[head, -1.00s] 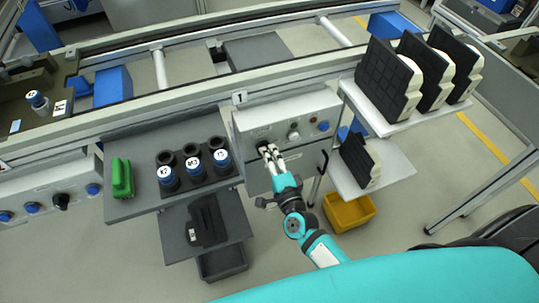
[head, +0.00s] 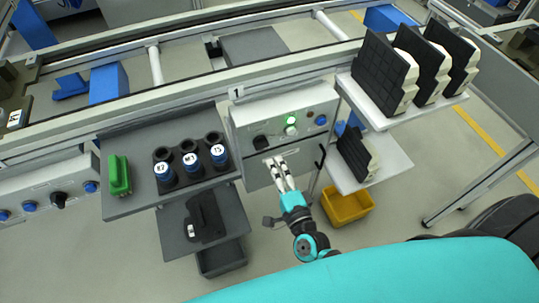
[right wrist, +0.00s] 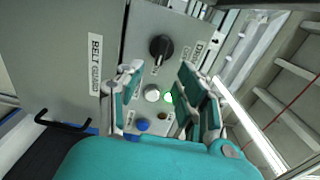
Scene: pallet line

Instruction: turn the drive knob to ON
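The drive knob (head: 260,142) is a black rotary knob on the left of the grey control box (head: 247,117). In the right wrist view the knob (right wrist: 161,47) shows clear of the fingers, beside a partly hidden label starting "DR". A green lamp (head: 290,121) on the box is lit; its glow also shows in the wrist view (right wrist: 168,98). My right gripper (head: 277,160) is just below the knob in the head view, apart from it. In the right wrist view its two fingers (right wrist: 160,85) stand apart with nothing between them. My left gripper is not in view.
A white button (head: 291,131) and a blue button (head: 321,120) are on the same box. A shelf with black-and-white parts (head: 383,75) stands to the right. A tray of labelled blue-and-white bottles (head: 191,162) stands to the left. A yellow bin (head: 347,206) is below.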

